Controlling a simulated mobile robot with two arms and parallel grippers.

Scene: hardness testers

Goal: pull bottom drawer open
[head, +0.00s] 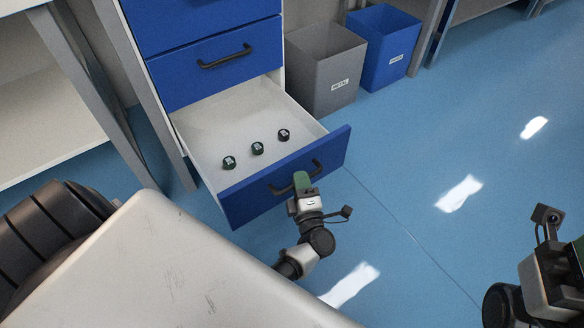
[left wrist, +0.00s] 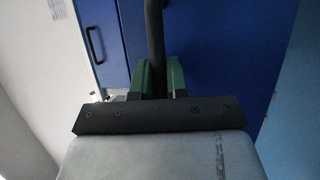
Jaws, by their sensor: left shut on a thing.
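The bottom drawer (head: 285,182) of the blue cabinet stands well open in the head view, with its white inside showing. Three small dark round pieces (head: 257,148) with pale labels lie in a row in it. My left gripper (head: 301,181) is at the drawer's black handle (head: 318,168) and is shut on it. In the left wrist view the dark handle bar (left wrist: 155,45) runs between the green fingers (left wrist: 158,80), in front of the blue drawer front. My right gripper is partly in view at the lower right edge of the head view, away from the cabinet; its fingertips are cut off.
Above the open drawer is a shut blue drawer (head: 216,68) with a black handle. A grey bin (head: 325,70) and a blue bin (head: 383,47) stand right of the cabinet. The blue floor (head: 440,140) to the right is clear.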

